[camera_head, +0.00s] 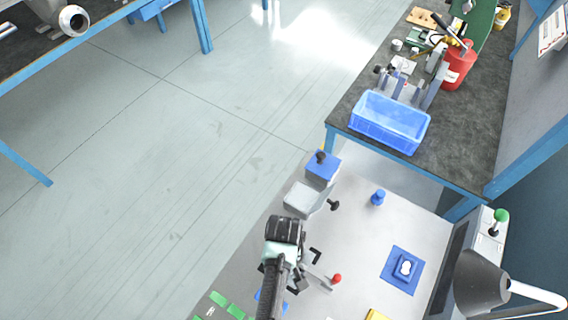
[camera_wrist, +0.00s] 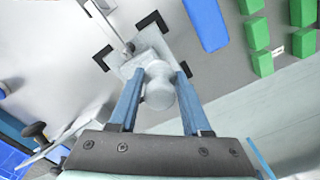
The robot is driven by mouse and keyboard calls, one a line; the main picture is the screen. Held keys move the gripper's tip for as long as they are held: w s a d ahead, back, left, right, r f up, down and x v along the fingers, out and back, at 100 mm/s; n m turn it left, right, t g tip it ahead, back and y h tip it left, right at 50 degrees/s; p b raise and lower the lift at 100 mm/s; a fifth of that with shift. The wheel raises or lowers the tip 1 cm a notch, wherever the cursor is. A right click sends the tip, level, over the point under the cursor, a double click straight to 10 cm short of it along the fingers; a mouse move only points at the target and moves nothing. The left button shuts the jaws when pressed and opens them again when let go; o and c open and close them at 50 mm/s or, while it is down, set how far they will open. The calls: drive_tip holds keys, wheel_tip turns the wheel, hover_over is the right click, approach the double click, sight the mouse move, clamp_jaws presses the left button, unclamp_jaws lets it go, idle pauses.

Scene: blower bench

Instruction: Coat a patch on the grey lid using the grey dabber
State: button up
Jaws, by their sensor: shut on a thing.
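My gripper (camera_wrist: 159,78) is shut on the grey dabber (camera_wrist: 158,92), whose round pale grey end sits between the two blue fingers in the wrist view. Beyond the dabber is the grey lid (camera_wrist: 151,42), a pale plate lying between black corner brackets (camera_wrist: 152,22). The dabber covers part of the lid, and I cannot tell whether they touch. In the head view my arm hides the dabber and most of the lid; a black bracket (camera_head: 315,255) shows beside it.
A red-knobbed lever (camera_head: 336,279) stands right of the brackets. Green blocks (camera_head: 218,298) lie lower left. A grey box (camera_head: 304,198), blue block (camera_head: 323,166), blue knob (camera_head: 378,197) and blue mat (camera_head: 391,284) share the bench. A blue bin (camera_head: 389,122) stands on the far table.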

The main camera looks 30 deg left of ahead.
drive_tip(key=shift+r+p, duration=1.45)
drive_tip(key=shift+r, duration=0.6)
drive_tip(key=shift+s, duration=0.1)
